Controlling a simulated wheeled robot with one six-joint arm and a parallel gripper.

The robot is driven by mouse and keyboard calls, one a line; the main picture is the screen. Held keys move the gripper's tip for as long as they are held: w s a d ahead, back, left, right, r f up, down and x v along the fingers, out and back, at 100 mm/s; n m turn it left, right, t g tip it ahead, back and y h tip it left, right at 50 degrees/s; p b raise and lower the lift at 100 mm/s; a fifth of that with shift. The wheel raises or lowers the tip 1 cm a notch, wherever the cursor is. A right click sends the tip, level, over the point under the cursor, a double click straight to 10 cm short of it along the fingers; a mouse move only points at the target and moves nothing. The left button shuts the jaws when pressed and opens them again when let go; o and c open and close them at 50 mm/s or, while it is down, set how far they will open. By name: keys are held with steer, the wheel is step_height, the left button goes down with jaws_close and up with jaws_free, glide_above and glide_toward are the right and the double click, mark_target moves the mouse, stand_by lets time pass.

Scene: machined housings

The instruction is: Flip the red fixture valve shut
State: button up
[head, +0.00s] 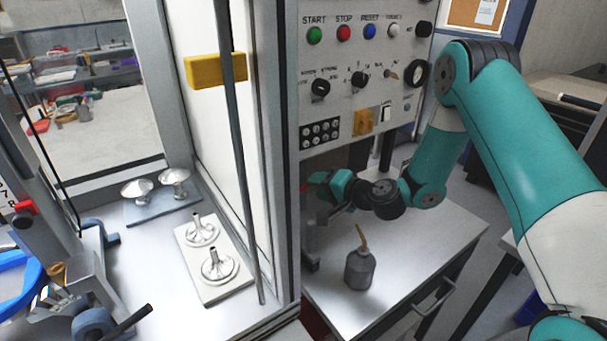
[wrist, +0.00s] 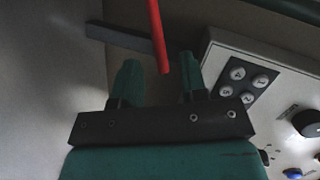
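A thin red lever (wrist: 157,35), which looks like the valve handle, comes down from the top of the wrist view. Its lower end appears between the two green fingers of my gripper (wrist: 160,60). The fingers are apart, with a visible space on each side of the lever, and I cannot tell whether either touches it. In the head view my gripper (head: 318,188) is beside the lower part of the control panel, above the metal bench. A little red shows close to its fingers there, but most of the valve is hidden.
A grey oil bottle (head: 359,270) stands on the bench (head: 420,250) in front. A machine door post (head: 283,150) is to the left. A second red part (head: 22,213) is at far left.

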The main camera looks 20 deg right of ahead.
steer(key=p+x, duration=0.2)
steer(key=x, duration=0.4)
steer(key=shift+w+f, duration=0.1)
steer(key=shift+c, duration=0.4)
jaws_close()
